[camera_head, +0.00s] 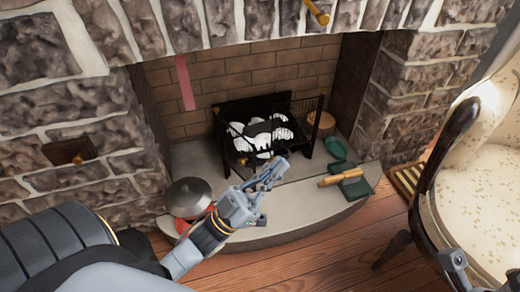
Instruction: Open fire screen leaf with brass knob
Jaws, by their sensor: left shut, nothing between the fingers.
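A small black fire screen (309,116) with mesh leaves stands around the grate in the fireplace. Its right mesh leaf shows angled at the right side; the left part is a thin dark frame, partly see-through. A small brass-coloured spot (242,161), perhaps the knob, shows low at the front. My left gripper (273,173) is shut and empty. In the picture it lies just below and in front of the screen's lower front edge; I cannot tell whether it touches. A grey part at the lower right edge looks like my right gripper (455,262), mostly cut off.
Pale logs (262,136) lie in the grate. A wooden-handled item (341,177) and green pieces lie at the right. An armchair (485,165) fills the right side.

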